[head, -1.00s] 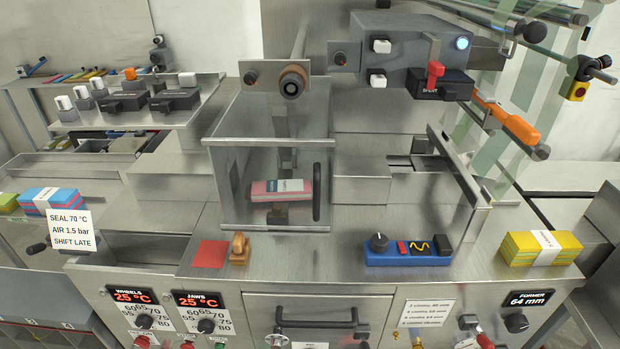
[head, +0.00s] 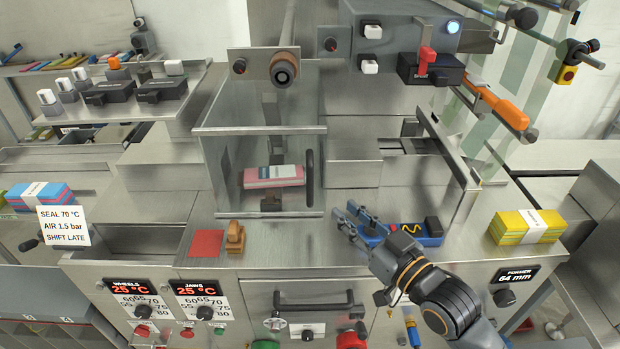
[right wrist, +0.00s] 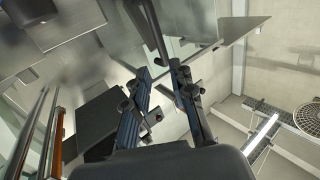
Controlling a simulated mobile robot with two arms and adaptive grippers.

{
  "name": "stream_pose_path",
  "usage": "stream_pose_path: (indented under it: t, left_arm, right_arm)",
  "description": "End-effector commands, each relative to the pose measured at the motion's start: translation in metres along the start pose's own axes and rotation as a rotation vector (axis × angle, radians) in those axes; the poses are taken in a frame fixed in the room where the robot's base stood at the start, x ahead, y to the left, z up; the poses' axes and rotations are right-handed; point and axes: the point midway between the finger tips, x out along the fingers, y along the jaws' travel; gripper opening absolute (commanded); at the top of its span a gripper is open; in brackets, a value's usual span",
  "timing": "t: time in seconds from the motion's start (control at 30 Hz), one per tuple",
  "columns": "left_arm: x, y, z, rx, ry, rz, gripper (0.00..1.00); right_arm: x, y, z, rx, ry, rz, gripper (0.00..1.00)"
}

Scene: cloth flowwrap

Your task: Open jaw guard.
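The jaw guard (head: 228,165) is a clear box-shaped cover with metal edges in the middle of the machine, and it is down. Its upright black handle (head: 310,178) is on the right part of the front face. A pink and white cloth pack (head: 273,177) shows behind the clear panel. My right gripper (head: 347,216) is open and empty, just right of and below the handle, apart from it. In the right wrist view the two fingers (right wrist: 160,72) are spread, with a dark bar (right wrist: 147,28), probably the handle, beyond them. My left gripper is not in view.
A red pad (head: 207,244) and a wooden-coloured stamp (head: 235,238) lie before the guard at left. A yellow cloth stack (head: 526,227) lies at right. Above the guard is a round brown knob (head: 285,70).

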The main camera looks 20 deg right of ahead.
Motion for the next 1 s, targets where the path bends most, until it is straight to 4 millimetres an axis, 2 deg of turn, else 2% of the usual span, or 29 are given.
stream_pose_path:
  t: [0.4, 0.6, 0.8, 1.0]
  left_arm:
    - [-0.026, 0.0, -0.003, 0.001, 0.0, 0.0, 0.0]
    - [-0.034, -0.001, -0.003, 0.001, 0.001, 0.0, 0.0]
    - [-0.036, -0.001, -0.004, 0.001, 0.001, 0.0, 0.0]
    - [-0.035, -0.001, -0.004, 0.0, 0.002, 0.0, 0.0]
  right_arm:
    - [0.083, -0.001, -0.003, 0.001, -0.001, 0.0, 0.24]
    - [0.114, -0.001, -0.001, 0.001, -0.003, -0.001, 0.24]
    - [0.127, -0.001, 0.0, -0.002, -0.003, -0.001, 0.24]
    - [0.129, -0.001, 0.001, -0.002, -0.003, -0.001, 0.24]
